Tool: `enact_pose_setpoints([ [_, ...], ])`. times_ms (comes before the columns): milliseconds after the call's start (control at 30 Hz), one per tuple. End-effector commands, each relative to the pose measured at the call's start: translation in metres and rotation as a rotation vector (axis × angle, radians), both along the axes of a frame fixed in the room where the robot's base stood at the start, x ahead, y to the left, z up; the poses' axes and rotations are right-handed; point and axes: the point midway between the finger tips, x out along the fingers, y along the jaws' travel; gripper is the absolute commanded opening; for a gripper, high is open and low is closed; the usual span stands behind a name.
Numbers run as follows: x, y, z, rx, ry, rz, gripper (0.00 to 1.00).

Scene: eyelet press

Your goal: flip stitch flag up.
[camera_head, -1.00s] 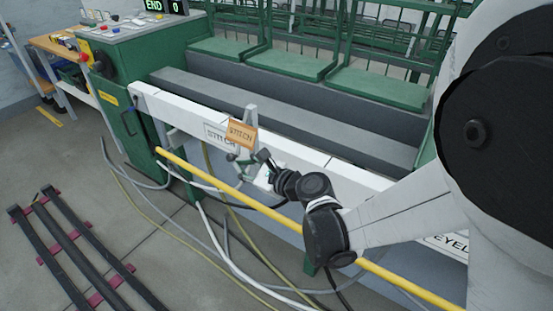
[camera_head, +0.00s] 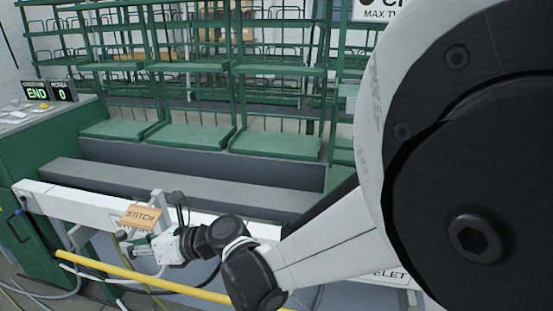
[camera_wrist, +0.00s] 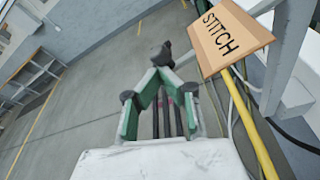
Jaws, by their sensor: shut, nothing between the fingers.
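The stitch flag (camera_head: 141,217) is a tan-orange plate with the word STITCH. It sits at a slant on a grey bracket on the front of the white rail, and it also shows large at the upper right of the wrist view (camera_wrist: 232,36). My gripper (camera_head: 128,245) is just below the flag in the head view. In the wrist view my gripper (camera_wrist: 161,55) has its green-sided fingers converging to dark tips that meet, with nothing between them. The tips are left of the flag, with a visible gap in that view.
The white rail (camera_head: 85,206) runs across the machine front, with a yellow bar (camera_head: 165,282) below it. Cables hang near the bar. A control panel (camera_head: 40,95) reading END and 0 stands at the left. Open floor (camera_wrist: 75,120) shows in the wrist view.

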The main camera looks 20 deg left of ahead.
Motion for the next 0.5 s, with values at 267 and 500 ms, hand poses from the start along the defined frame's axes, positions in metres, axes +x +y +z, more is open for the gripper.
enact_pose_setpoints([
  [267,-0.002,-0.003,-0.01,0.0,-0.002,0.0,0.0],
  [500,-0.009,-0.016,-0.039,-0.001,0.0,-0.002,0.0],
])
